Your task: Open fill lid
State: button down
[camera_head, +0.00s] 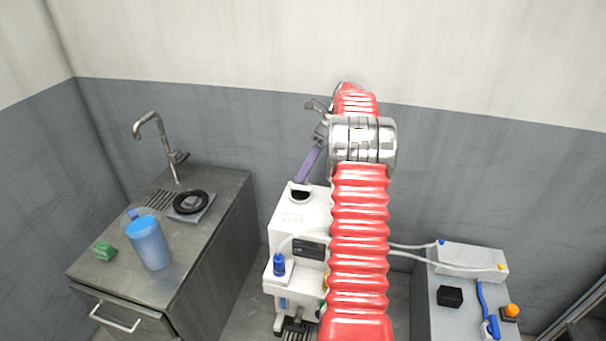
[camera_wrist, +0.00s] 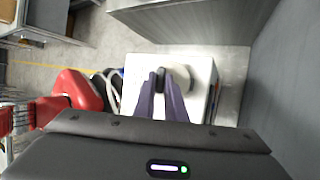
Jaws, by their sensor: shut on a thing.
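The white machine (camera_head: 299,216) stands in the middle of the head view and carries a round, dark fill opening (camera_head: 300,194) with a pale rim on top. My gripper (camera_head: 301,180) reaches down to the opening's back edge with purple fingers. In the wrist view my gripper (camera_wrist: 161,84) is shut at a pale round piece, apparently the fill lid (camera_wrist: 181,76), beside a dark patch. The fingers hide part of it. I cannot tell its exact angle.
A sink counter (camera_head: 215,237) on the left holds a blue jug (camera_head: 148,244), a black ring (camera_head: 190,202) and a green block (camera_head: 105,251). A grey unit (camera_head: 472,258) with tubes stands on the right. The wall is close behind the machine.

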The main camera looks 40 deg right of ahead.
jog(key=c, duration=1.8)
grip_release()
jog(key=shift+r, duration=0.1)
notch_tip(320, 180, up, 10)
